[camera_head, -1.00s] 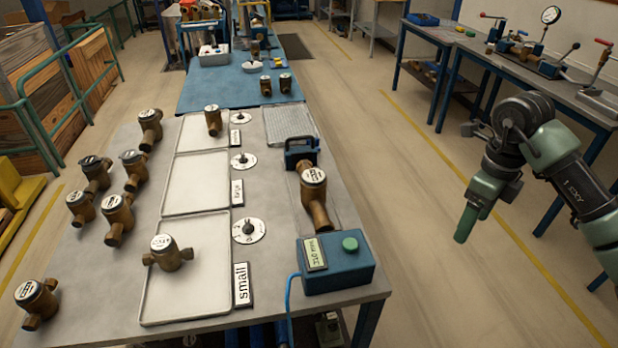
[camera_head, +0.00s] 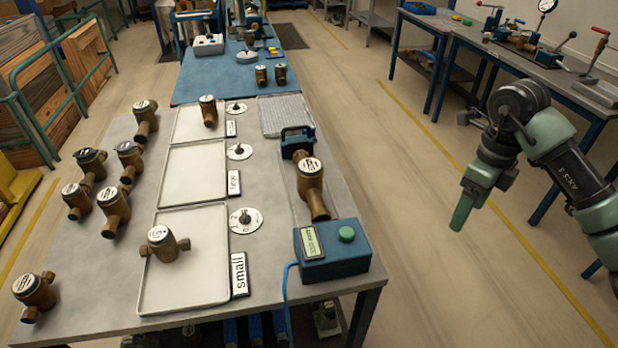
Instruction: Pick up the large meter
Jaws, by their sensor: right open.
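A large brass meter (camera_head: 310,180) with a white dial sits in the test stand on the right side of the near bench, between a blue clamp (camera_head: 297,141) and a blue box with a green button (camera_head: 332,252). A smaller brass meter (camera_head: 162,243) lies in the tray (camera_head: 205,285) labelled "small". Another meter (camera_head: 208,111) stands in the far tray, and the middle tray (camera_head: 190,172) is empty. My right gripper (camera_head: 468,205) is open and empty, pointing down over the floor right of the bench, well apart from the meters. My left gripper is not in view.
Several brass meters (camera_head: 115,211) stand loose on the bench's left side. Round dial plates (camera_head: 246,220) lie beside the trays. A blue cable hangs from the box. A second workbench (camera_head: 575,80) stands at right. The floor between the benches is clear.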

